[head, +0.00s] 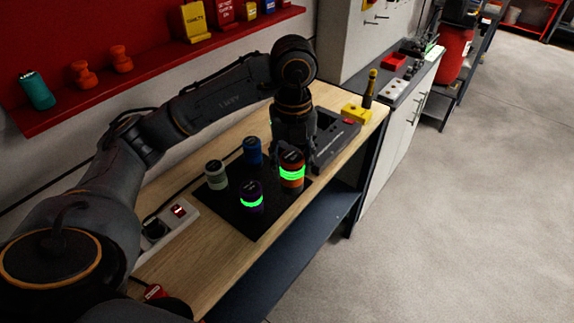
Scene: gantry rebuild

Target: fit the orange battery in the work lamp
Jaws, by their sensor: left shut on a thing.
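The orange battery (291,182) has a glowing green band and a dark top. It is upright at the right side of the black mat (254,222) on the wooden bench. My left gripper (296,156) points down over it and is shut on it. The fingers are partly hidden, and I cannot tell whether the battery touches the mat. I cannot make out the work lamp for certain. My right gripper is not in view.
Purple (250,198), white (216,175) and blue (252,152) batteries stand on the mat near the orange one. A dark flat device (338,132) lies behind the gripper. A power strip (168,228) is at left.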

